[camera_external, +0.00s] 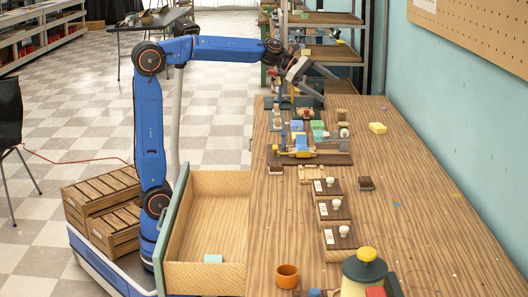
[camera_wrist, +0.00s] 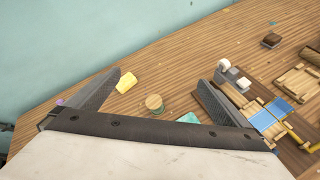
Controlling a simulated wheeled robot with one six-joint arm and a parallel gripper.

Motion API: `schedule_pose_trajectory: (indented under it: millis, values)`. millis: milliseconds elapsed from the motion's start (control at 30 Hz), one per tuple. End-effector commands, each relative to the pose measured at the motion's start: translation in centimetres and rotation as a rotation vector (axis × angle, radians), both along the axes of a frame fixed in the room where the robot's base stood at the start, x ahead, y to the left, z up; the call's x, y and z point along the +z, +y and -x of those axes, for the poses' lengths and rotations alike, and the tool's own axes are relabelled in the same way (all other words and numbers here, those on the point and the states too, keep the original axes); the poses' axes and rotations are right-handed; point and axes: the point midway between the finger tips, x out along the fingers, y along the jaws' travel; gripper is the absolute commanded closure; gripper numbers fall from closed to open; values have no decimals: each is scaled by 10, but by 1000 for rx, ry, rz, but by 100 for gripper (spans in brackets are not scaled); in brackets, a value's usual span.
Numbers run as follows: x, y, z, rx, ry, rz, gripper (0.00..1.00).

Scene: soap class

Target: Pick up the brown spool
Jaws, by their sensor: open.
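A short round brown piece with a tan top, which looks like the brown spool (camera_wrist: 154,102), stands upright on the wooden table (camera_wrist: 180,62) in the wrist view. It appears between my fingers in that picture, with no contact visible. In the external view the brown spool (camera_external: 342,115) seems to be the small brown cylinder at the table's far end. My gripper (camera_external: 308,93) is open and empty above that far end, pointing down. Its two spread fingers also show in the wrist view (camera_wrist: 160,78).
A yellow block (camera_wrist: 126,82) lies to the spool's left, and a teal block (camera_wrist: 188,117) to its right. White rolls and a wooden frame with a blue panel (camera_wrist: 280,107) stand farther right. An open drawer (camera_external: 210,215) and an orange cup (camera_external: 287,276) are nearer the external camera.

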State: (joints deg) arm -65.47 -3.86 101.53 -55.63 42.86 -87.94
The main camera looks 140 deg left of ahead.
Motion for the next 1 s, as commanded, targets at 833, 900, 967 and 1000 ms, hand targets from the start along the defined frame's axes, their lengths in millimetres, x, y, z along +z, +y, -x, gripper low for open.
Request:
schedule_pose_trajectory:
  millis: [833,900,967,1000]
  values:
    - [0,0,0,-2,1,-1,47]
    - [0,3,-2,-17,15,-11,47]
    - [-1,7,-5,-48,42,-34,47]
    - [-1,12,-8,-82,71,-56,47]
